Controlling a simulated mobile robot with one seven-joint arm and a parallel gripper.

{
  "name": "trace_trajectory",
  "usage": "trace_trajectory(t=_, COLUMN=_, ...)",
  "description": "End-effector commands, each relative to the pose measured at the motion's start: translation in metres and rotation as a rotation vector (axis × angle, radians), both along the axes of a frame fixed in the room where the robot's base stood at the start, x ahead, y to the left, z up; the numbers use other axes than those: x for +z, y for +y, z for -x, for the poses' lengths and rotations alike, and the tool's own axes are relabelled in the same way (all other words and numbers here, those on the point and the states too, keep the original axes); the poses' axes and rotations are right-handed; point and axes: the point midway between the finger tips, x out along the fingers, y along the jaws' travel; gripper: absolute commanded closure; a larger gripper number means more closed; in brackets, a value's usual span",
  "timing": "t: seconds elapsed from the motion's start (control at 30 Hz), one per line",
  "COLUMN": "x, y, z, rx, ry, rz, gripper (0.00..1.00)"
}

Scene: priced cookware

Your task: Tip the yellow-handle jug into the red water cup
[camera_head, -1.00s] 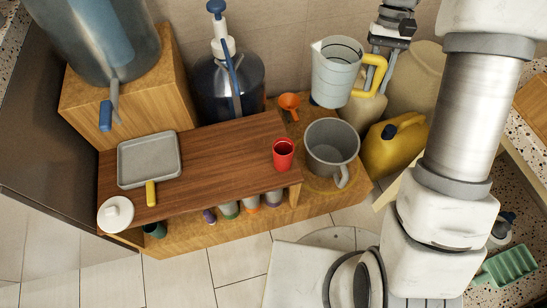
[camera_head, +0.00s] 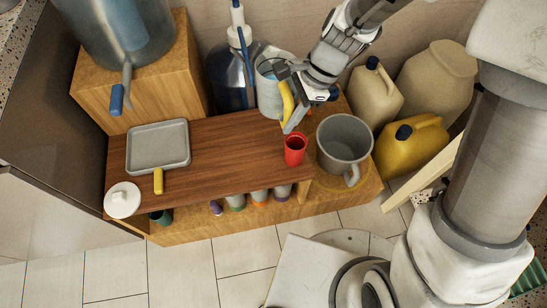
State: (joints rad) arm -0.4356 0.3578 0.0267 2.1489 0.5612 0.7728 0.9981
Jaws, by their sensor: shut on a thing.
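The pale grey jug (camera_head: 268,92) with the yellow handle (camera_head: 287,100) is in the head view, behind the red cup and a little to its left. My gripper (camera_head: 286,88) is shut on the yellow handle, at the jug's right side. My gripper and wrist hide part of the jug's rim and right side, so I cannot tell how far it is tilted. The red water cup (camera_head: 295,152) stands upright near the right end of the brown wooden board, apart from the jug and nearer the camera.
A large grey pot (camera_head: 344,140) stands just right of the cup. A dark blue pump bottle (camera_head: 230,78) is left of the jug. A grey tray (camera_head: 158,146) and white-lidded container (camera_head: 122,200) are on the left. Yellow (camera_head: 412,145) and beige (camera_head: 375,92) canisters stand right.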

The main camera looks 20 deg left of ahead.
Motion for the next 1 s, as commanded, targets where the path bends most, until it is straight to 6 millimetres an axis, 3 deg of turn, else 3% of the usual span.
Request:
trace_trajectory(t=0.1, x=-0.009, y=0.011, z=0.031, rx=-0.17, ry=-0.001, rz=0.0, gripper=1.0)
trace_trajectory(t=0.33, x=-0.025, y=0.009, z=0.075, rx=-0.45, ry=-0.002, rz=0.001, gripper=1.0)
trace_trajectory(t=0.73, x=-0.031, y=0.003, z=0.092, rx=-0.571, ry=0.02, rz=-0.004, gripper=1.0)
trace_trajectory(t=1.0, x=-0.026, y=0.007, z=0.098, rx=-0.571, ry=0.2, rz=-0.043, gripper=1.0)
